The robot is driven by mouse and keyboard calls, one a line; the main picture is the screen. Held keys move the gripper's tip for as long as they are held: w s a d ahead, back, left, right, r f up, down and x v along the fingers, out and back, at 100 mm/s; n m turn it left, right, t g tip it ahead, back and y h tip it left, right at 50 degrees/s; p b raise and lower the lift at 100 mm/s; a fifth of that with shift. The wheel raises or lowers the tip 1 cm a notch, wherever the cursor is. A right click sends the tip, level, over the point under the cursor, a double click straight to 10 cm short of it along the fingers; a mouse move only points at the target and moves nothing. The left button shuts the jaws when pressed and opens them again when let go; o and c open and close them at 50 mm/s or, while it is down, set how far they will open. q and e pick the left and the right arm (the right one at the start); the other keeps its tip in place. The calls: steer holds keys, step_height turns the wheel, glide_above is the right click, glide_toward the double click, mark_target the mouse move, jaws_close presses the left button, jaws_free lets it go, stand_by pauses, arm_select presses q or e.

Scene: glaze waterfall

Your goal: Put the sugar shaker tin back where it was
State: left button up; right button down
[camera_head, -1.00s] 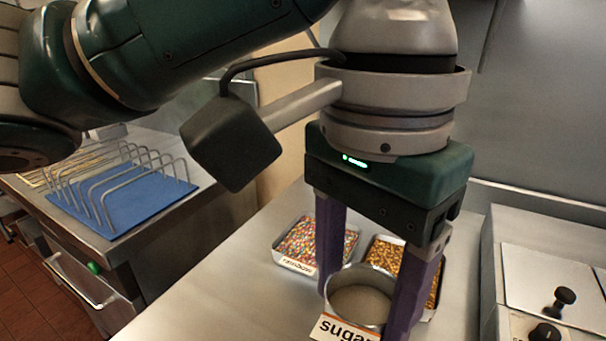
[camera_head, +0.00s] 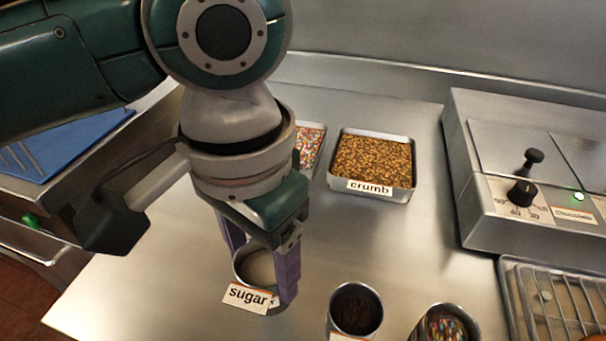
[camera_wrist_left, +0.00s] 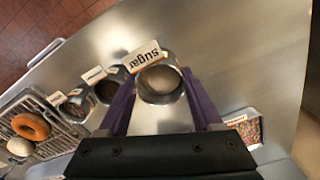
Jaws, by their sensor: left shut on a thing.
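The sugar shaker tin (camera_head: 259,266) is a small round metal tin with a white "sugar" label on its front. My left gripper (camera_head: 261,273) is shut on it, with one purple finger on each side. The tin is upright, low over the counter; I cannot tell whether its base touches. In the left wrist view the tin (camera_wrist_left: 160,84) shows between the fingers of the left gripper (camera_wrist_left: 160,98), pale contents inside. A tin with dark contents (camera_head: 356,308) and a tin with coloured sprinkles (camera_head: 444,326) stand to its right. My right gripper is not in view.
A crumb tray (camera_head: 374,162) and a partly hidden rainbow sprinkle tray (camera_head: 309,143) lie behind on the steel counter (camera_head: 400,240). A chocolate warmer (camera_head: 540,185) and wire rack (camera_head: 550,300) stand right. Doughnuts (camera_wrist_left: 30,126) sit on the rack. A blue mat (camera_head: 70,145) lies left.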

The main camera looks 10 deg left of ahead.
mark_target(265, 286)
arm_select(q)
steer(key=shift+f+b, duration=0.35)
steer(key=shift+f, duration=2.05)
steer(key=shift+f, duration=0.15)
steer(key=o, duration=1.5)
step_height(265, 286, up, 12)
steer(key=p, duration=0.2)
steer(key=s+d+f+t+h, duration=0.2)
steer(key=s+d+f+h, duration=0.1)
steer(key=s+d+h, duration=0.15)
steer(key=s+a+f+n+y, duration=0.1)
steer(key=s+a+y, duration=0.1)
steer(key=a, duration=0.5)
steer(key=s+a+f+n+t+y, duration=0.1)
steer(key=s+a+n+y, duration=0.1)
steer(key=s+a, duration=0.3)
steer(key=shift+s+a+f+t, duration=0.3)
steer(key=shift+a+f, duration=0.1)
steer(key=shift+a, duration=0.55)
